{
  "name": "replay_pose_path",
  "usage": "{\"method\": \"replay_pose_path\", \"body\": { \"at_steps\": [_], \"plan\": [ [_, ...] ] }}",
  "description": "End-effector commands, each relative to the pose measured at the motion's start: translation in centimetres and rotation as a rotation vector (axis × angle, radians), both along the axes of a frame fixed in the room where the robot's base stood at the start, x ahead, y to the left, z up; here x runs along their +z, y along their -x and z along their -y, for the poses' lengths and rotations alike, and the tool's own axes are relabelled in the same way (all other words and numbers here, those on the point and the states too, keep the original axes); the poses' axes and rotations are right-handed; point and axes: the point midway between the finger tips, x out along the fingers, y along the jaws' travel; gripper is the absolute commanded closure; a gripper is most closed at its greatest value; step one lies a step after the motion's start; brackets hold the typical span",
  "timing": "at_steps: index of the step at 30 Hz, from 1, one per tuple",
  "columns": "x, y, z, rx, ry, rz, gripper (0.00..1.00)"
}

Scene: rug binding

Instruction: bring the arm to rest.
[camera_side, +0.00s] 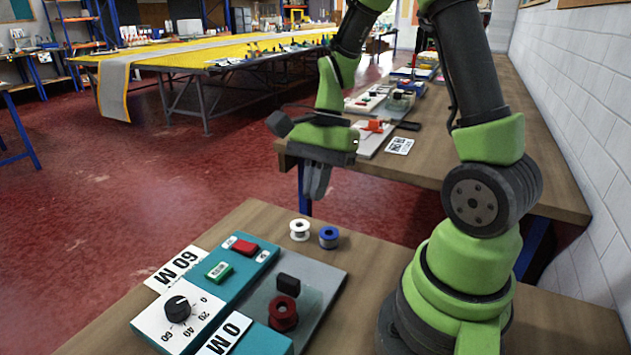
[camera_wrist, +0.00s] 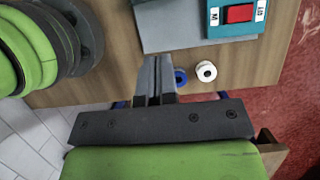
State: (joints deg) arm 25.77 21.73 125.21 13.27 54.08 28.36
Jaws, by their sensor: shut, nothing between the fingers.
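My gripper (camera_side: 317,182) is shut and empty, pointing down in the side view.
A teal control box (camera_side: 245,255) with red and green buttons and a black dial (camera_side: 178,308) sits on the near table. A dark red spool (camera_side: 283,312) sits on a grey plate (camera_side: 327,283). A second bench (camera_side: 440,166) stands behind; a white wall (camera_side: 585,90) is right.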

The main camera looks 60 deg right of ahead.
Motion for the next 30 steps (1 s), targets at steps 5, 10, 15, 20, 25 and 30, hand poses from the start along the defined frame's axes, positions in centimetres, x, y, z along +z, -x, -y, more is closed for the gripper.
{"method": "replay_pose_path", "body": {
  "at_steps": [5,10,15,20,25,30],
  "plan": [
    [1.9,0.1,-0.4,0.07,0.035,0.058,1.0],
    [6.1,1.0,-2.5,0.315,0.15,0.256,1.0],
    [10.1,3.2,-4.9,0.612,0.295,0.495,1.0],
    [12.6,5.7,-6.4,0.846,0.424,0.698,1.0],
    [13.8,7.5,-7.2,0.993,0.517,0.833,1.0],
    [14.1,8.1,-7.3,1.042,0.55,0.876,1.0]
  ]
}}
